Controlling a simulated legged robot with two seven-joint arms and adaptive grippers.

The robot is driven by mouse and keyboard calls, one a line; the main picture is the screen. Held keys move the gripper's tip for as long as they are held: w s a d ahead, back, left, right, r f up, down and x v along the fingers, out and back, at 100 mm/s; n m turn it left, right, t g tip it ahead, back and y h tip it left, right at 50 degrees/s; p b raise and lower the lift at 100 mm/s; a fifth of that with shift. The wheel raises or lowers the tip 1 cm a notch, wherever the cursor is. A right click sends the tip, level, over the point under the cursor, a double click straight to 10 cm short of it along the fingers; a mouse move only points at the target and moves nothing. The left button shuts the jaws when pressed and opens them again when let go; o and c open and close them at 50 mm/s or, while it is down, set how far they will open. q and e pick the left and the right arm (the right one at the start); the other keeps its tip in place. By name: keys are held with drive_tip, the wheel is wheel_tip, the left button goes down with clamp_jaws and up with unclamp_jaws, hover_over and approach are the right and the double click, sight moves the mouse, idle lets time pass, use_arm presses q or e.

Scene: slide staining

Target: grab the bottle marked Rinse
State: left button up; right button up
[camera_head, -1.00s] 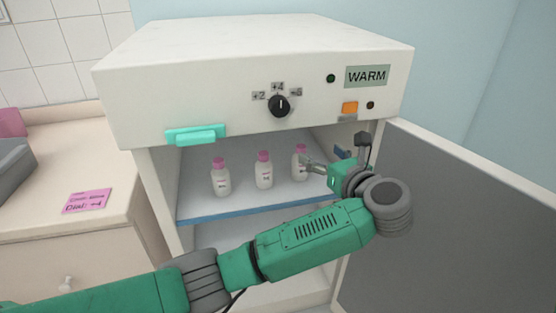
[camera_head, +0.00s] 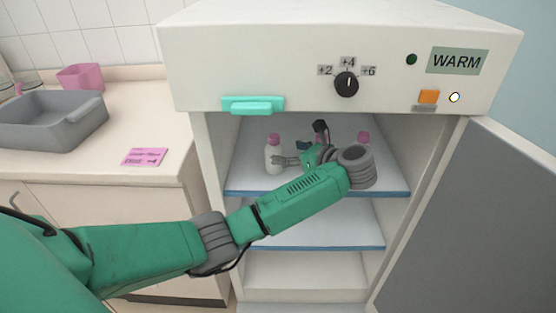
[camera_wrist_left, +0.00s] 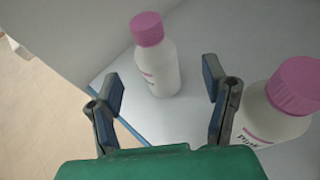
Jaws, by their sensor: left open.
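Several white bottles with pink caps stand upright on the upper shelf (camera_head: 248,183) of the open warmer. The leftmost bottle (camera_head: 273,158) is just beyond my left gripper (camera_head: 284,160). In the left wrist view, this bottle (camera_wrist_left: 160,68) stands ahead, between the lines of the open, empty fingers (camera_wrist_left: 163,88), and apart from them. A second bottle (camera_wrist_left: 275,115) is close outside the right finger, its label cut off. In the head view, another pink cap (camera_head: 364,136) shows behind my wrist. I cannot read which bottle is marked Rinse. My right gripper is out of view.
The warmer's door (camera_head: 480,230) stands open at the right. Its side walls and upper housing (camera_head: 290,55) bound the opening. A lower shelf (camera_head: 320,222) is empty. A counter at the left holds a grey tray (camera_head: 60,122), a pink container (camera_head: 82,76) and a pink note (camera_head: 145,157).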

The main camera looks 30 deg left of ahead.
sight(280, 151)
use_arm(q)
drive_tip(key=x, duration=0.2)
drive_tip(key=b+x, duration=0.2)
drive_tip(key=x, duration=0.1)
drive_tip(key=shift+s+a+f, duration=0.15)
drive_tip(key=shift+s+a, duration=0.1)
drive_tip(key=shift+a, duration=0.15)
drive_tip(key=shift+w+a+f, duration=0.15)
drive_tip(key=shift+a+f, duration=0.05)
drive_tip(key=shift+a, duration=0.15)
drive_tip(key=shift+d+r, duration=0.2)
drive_tip(key=shift+d, duration=0.3)
drive_tip(key=c, duration=1.4)
drive_tip(key=shift+a, duration=0.3)
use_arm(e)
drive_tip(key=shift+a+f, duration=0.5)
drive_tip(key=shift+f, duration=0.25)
